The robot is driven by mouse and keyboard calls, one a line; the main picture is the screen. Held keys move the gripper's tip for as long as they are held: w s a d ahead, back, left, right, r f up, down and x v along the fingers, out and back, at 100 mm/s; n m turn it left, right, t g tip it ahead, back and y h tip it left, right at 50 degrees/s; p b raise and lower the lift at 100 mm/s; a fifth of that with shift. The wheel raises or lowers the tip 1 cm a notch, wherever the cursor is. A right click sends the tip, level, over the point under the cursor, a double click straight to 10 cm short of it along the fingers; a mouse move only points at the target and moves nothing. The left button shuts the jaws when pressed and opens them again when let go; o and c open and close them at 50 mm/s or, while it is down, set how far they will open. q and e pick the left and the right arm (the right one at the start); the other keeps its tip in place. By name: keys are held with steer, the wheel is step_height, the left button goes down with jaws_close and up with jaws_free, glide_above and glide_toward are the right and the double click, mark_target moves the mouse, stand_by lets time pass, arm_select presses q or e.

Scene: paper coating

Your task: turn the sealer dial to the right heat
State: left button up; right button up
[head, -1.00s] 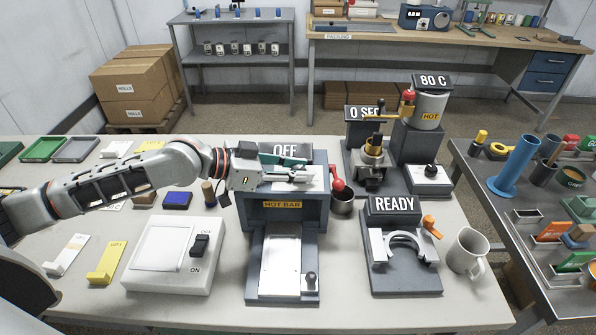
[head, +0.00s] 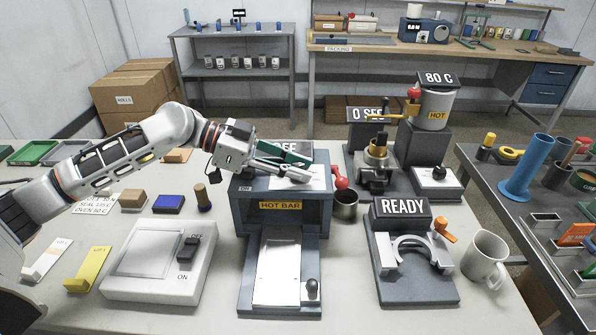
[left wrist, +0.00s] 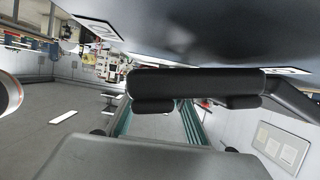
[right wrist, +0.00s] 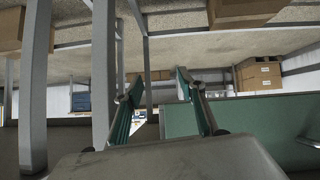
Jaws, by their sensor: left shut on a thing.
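The hot bar sealer (head: 282,206) stands in the middle of the table, with a display (head: 292,149) at its top back. My left gripper (head: 302,170) reaches over the sealer's top from the left. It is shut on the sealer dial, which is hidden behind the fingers. The display is partly covered by the gripper; its visible letters look like the end of OFF. The left gripper's green fingers show in the left wrist view (left wrist: 160,118). My right gripper (right wrist: 156,88) is open and empty in the right wrist view, away from the sealer.
A note card (head: 88,202) at the left lists settings, including a seal line that seems to read 125 C.

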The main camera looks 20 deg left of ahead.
arm_select(q)
steer(key=shift+g, duration=0.4)
steer(key=shift+f, duration=0.1)
steer(key=o, duration=1.2)
steer(key=shift+c, duration=0.2)
steer(key=v, duration=1.2)
steer(key=shift+a, duration=0.1)
steer(key=shift+s+f, duration=0.1)
